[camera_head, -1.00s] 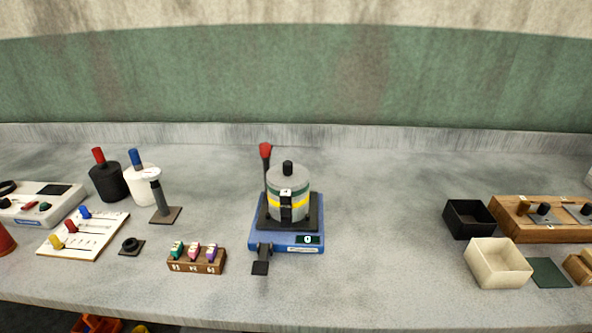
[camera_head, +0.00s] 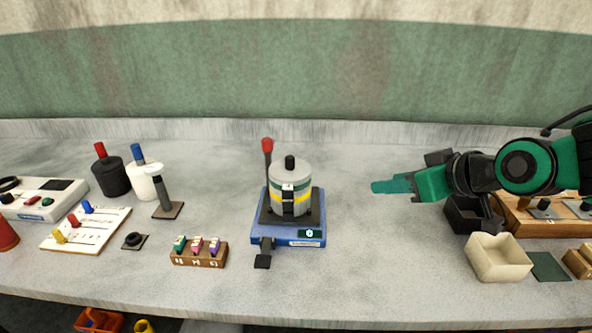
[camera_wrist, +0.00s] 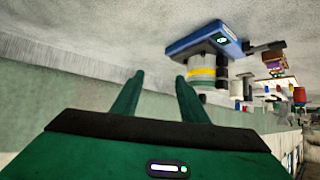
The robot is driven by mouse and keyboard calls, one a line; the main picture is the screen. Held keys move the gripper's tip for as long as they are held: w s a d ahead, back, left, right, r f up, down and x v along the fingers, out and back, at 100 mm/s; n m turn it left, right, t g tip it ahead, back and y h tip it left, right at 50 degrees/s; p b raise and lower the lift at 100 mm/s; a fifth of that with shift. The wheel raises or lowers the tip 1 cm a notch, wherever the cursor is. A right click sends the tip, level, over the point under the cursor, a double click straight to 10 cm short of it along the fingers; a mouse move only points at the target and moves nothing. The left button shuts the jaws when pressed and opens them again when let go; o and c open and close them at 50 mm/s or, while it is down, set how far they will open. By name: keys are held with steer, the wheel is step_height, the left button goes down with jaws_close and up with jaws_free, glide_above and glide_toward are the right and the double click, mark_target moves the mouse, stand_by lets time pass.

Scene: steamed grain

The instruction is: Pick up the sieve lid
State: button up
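The sieve lid (camera_head: 290,168) is a grey disc with a black knob on top, sitting on the sieve stack (camera_head: 289,198) with its yellow band. The stack stands upright on a blue shaker base (camera_head: 288,236). My gripper (camera_head: 392,187) is green and points left, to the right of the stack and apart from it. In the wrist view, the two green fingers (camera_wrist: 158,92) are spread with nothing between them. The stack (camera_wrist: 203,72) and the blue base (camera_wrist: 202,42) appear upside down there, near the right finger. The lid is hard to make out in the wrist view.
A red-knobbed lever (camera_head: 267,146) rises at the back left of the base. A block with several coloured clips (camera_head: 199,252) lies to the left. A cream box (camera_head: 498,257) and a black box (camera_head: 462,216) stand to the right. The bench between gripper and stack is clear.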

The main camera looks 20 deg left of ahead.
mark_target(293, 158)
steer(key=s+a+r+n+y, duration=0.1)
steer(key=s+a+r+y, duration=0.1)
steer(key=a, duration=0.5)
steer(key=s+a+r+n+y, duration=0.1)
steer(key=a+r+n+y, duration=0.1)
steer(key=a, duration=0.4)
steer(key=shift+r+x, duration=0.15)
steer(key=shift+x, duration=2.4)
steer(key=shift+r+x, duration=0.15)
steer(key=shift+x, duration=2.45)
jaws_close()
